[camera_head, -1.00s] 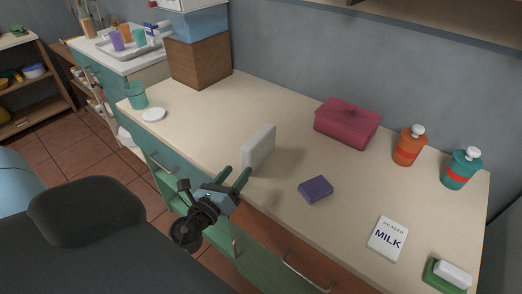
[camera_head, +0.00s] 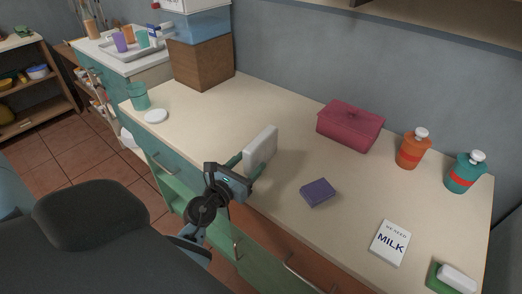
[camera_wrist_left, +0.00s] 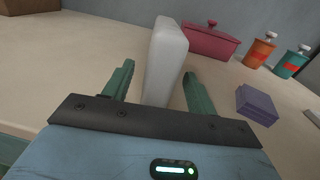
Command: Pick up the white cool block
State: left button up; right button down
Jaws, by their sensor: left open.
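The white cool block (camera_head: 261,146) stands upright on the counter near its front edge. In the left wrist view the block (camera_wrist_left: 165,62) rises between the two green fingers. My left gripper (camera_head: 243,167) is open, with its fingers pointing at the block and reaching its near end. In the wrist view the gripper (camera_wrist_left: 158,88) has a finger on each side of the block, with a gap visible on the left and a smaller one on the right. The block's lower near part is hidden by the gripper's body. My right gripper is not in view.
A purple box (camera_head: 318,192) lies to the right of the block. A pink lidded box (camera_head: 350,126) stands behind.

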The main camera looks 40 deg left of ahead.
aim_at(258, 152)
pick_arm(q)
jog(key=shift+w+r, duration=0.2)
jog(key=shift+w, duration=2.3)
jog(key=shift+c, duration=0.3)
jog(key=shift+a+r, duration=0.1)
grip_shut()
